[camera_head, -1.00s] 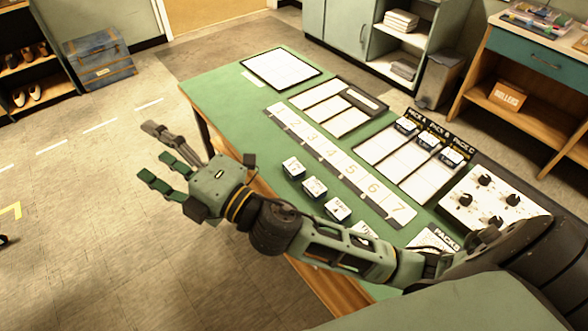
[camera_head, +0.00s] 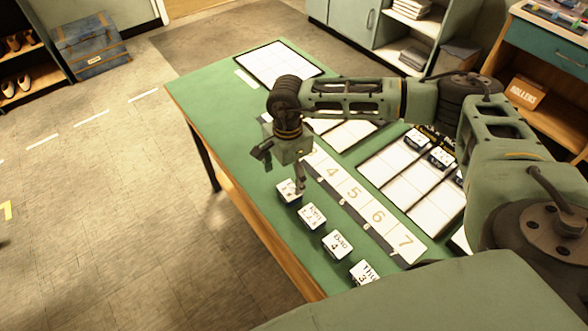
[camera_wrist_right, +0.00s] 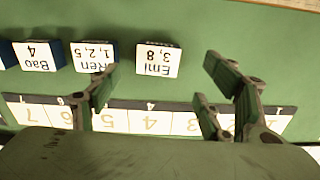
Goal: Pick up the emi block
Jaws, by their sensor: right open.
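The emi block (camera_wrist_right: 157,61) is a white-topped, dark-sided block lettered "Emi 3,8", upside down in the right wrist view. It stands on the green table (camera_head: 215,95). In the head view the emi block (camera_head: 287,192) is at the far end of a row of name blocks, and a finger hides part of it. My right gripper (camera_head: 282,172) is over it, pointing down. In the right wrist view my right gripper (camera_wrist_right: 160,82) is open and empty, with fingers left and right of the emi block in the picture. My left gripper is out of view.
The Ren block (camera_head: 312,216) is the emi block's close neighbour; the Bao block (camera_head: 336,244) and Thu block (camera_head: 363,273) follow toward me. A numbered white strip (camera_head: 378,217) lies beside the row. The table's edge (camera_head: 245,212) is on the other side.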

